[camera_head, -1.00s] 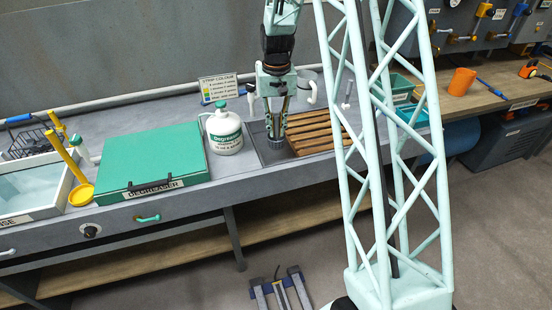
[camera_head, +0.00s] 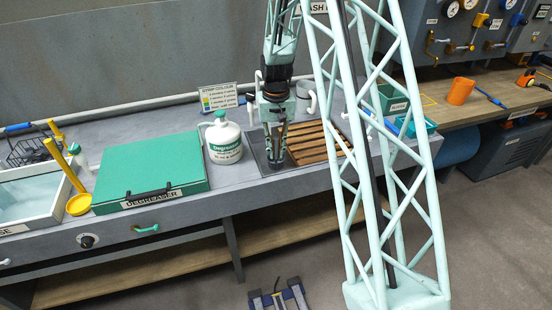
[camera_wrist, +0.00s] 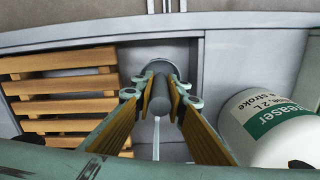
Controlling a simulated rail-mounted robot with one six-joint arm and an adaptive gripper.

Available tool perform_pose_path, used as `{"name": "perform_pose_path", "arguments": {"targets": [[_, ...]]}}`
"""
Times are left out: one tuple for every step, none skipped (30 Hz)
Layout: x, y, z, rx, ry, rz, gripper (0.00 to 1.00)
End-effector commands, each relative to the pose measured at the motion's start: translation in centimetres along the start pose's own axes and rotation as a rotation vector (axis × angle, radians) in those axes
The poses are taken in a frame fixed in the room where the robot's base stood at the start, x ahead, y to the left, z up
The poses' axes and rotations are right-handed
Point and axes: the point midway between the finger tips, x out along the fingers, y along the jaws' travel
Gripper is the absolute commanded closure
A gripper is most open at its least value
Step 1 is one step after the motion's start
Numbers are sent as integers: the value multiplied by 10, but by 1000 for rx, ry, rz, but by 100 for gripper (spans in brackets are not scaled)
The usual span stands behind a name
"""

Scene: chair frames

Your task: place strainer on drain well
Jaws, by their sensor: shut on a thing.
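My gripper (camera_head: 276,150) is shut on the strainer (camera_head: 277,164), a dark round piece at the fingertips, over the dark recessed area between the white bottle and the wooden slats. In the wrist view the gripper (camera_wrist: 160,100) grips a grey upright stem (camera_wrist: 160,95), with a round grey disc (camera_wrist: 157,54) beyond it. The drain well's opening cannot be made out; the strainer and fingers cover that spot. I cannot tell whether the strainer touches the surface below.
The white degreaser bottle (camera_head: 223,143) stands close to the left of my gripper; it also shows in the wrist view (camera_wrist: 275,128). Wooden slats (camera_head: 312,143) lie to the right. A green-lidded degreaser box (camera_head: 150,170) is farther left.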

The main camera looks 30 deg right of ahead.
Motion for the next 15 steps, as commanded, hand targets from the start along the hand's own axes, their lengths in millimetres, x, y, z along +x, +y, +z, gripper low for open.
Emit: {"name": "perform_pose_path", "arguments": {"targets": [[3, 0, 0, 0, -1, 0, 100], [5, 0, 0, 0, -1, 0, 100], [9, 0, 1, 0, -2, 0, 100], [12, 0, 1, 0, -2, 0, 100], [14, 0, 1, 0, -3, 0, 100], [19, 0, 1, 0, -2, 0, 100], [22, 0, 1, 0, -2, 0, 100], [25, 0, 1, 0, -2, 0, 100], [29, 0, 1, 0, -2, 0, 100], [31, 0, 1, 0, -2, 0, 100], [33, 0, 1, 0, -2, 0, 100], [35, 0, 1, 0, -2, 0, 100], [36, 0, 1, 0, -2, 0, 100], [36, 0, 1, 0, -1, 0, 100], [36, 0, 1, 0, -1, 0, 100]]}}
